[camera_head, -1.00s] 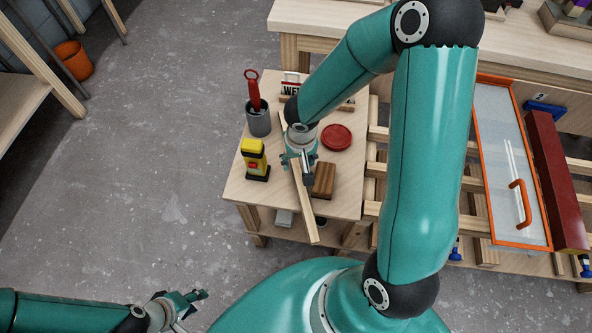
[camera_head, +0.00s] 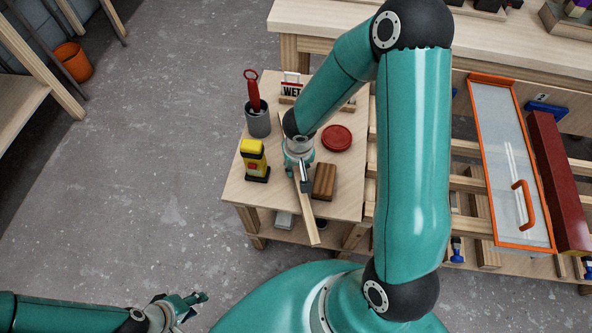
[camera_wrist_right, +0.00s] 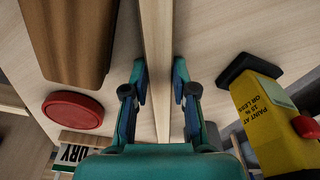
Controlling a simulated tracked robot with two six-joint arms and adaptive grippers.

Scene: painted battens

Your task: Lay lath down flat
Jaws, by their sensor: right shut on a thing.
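The lath (camera_head: 307,217) is a long thin pale wooden strip. In the head view its near end sticks out past the front edge of the small table (camera_head: 240,188); its far part is mostly hidden by my right arm. My right gripper (camera_head: 302,184) is low over the table and shut on the lath. In the right wrist view the lath (camera_wrist_right: 156,45) runs between the two fingers of the right gripper (camera_wrist_right: 158,85), with the tabletop behind it. Whether it touches the top all along cannot be told. My left gripper (camera_head: 195,302) is at the lower left, away from the table.
An orange-framed panel (camera_head: 512,160) is at right.

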